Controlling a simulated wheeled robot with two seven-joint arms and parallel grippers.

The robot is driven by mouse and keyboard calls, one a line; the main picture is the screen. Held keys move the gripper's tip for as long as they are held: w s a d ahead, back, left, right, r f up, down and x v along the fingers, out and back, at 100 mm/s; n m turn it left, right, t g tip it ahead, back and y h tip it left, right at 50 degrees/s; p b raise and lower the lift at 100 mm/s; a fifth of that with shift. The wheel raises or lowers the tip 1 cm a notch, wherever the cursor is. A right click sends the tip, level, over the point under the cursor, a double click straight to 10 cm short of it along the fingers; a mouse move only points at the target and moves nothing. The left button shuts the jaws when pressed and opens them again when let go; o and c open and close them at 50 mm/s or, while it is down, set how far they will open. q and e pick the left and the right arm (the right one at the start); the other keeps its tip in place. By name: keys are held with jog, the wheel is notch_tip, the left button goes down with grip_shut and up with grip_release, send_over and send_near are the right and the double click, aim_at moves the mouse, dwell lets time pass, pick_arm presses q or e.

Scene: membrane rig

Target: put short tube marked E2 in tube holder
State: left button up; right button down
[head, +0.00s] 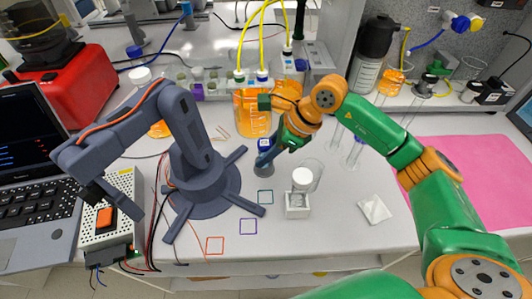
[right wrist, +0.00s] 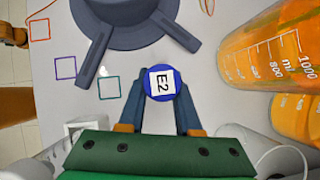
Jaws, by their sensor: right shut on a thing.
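The tube marked E2 has a blue cap with a white label in the right wrist view (right wrist: 160,82); the cap also shows in the head view (head: 265,142). My right gripper (head: 268,156) is shut on this tube, with one finger on each side just below the cap in the right wrist view (right wrist: 162,104). A grey round body (head: 261,183) shows under the fingers; I cannot tell whether it is the tube or something below it. A rack (head: 212,88) with several capped tubes stands at the back and may be the tube holder. My left gripper is not in view.
A dark grey desktop arm (head: 203,185) stands close on the left. A small white block (head: 297,212) with a white-capped vessel (head: 302,180) is to the right. An orange bottle (head: 252,115) stands behind. Coloured squares mark the clear front table.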

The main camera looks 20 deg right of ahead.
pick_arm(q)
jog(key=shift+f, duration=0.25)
pick_arm(e)
jog(key=shift+s+f, duration=0.35)
jog(key=shift+f, duration=0.25)
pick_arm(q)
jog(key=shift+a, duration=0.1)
pick_arm(e)
jog(key=c, duration=0.5)
grip_release()
jog(key=shift+f, duration=0.1)
jog(key=shift+c, duration=0.2)
jog(key=r, duration=0.1)
jog(key=d+r+b, duration=0.1)
jog(key=r, duration=0.1)
jog(key=shift+w+d, duration=0.1)
jog(key=shift+w, duration=0.1)
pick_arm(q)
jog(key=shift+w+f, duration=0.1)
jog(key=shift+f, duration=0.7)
pick_arm(e)
jog(key=v, duration=0.5)
jog(key=shift+s, duration=0.1)
jog(key=shift+s, duration=0.1)
